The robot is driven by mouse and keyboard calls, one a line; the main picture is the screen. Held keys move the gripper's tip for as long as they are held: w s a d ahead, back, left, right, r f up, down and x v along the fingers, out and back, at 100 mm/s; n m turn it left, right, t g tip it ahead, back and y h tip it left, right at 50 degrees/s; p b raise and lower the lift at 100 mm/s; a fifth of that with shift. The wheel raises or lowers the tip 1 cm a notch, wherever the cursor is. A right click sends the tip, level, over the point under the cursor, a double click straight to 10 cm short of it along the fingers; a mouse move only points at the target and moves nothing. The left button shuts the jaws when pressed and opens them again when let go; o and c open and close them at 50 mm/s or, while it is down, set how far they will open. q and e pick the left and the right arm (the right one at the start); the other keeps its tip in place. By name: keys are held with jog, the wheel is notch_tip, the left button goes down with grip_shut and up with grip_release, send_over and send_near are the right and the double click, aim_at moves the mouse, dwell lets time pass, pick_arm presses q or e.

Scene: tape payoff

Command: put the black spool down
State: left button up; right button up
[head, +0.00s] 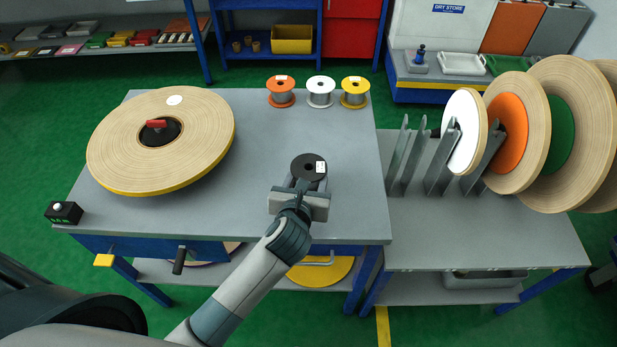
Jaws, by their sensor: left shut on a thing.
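The black spool (309,163) is near the middle right of the grey table (232,225), with a small white label on its top flange. My left gripper (305,184) is shut on it from the near side, and its body hides the spool's lower part. I cannot tell whether the spool touches the table top. An orange spool (281,91), a white spool (320,91) and a yellow spool (355,92) stand upright in a row at the table's back edge. My right gripper is not in view.
A large tape reel (205,135) with a red-handled hub (156,125) covers the table's left part. A black box (63,212) sits at the front left corner. On the right, a rack (402,160) holds large upright discs. The table is clear around the black spool.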

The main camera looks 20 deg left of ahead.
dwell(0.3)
pick_arm(q)
jog(key=o, duration=1.4)
jog(key=shift+f, duration=0.1)
jog(key=v, duration=1.2)
jog(key=shift+b, duration=0.35)
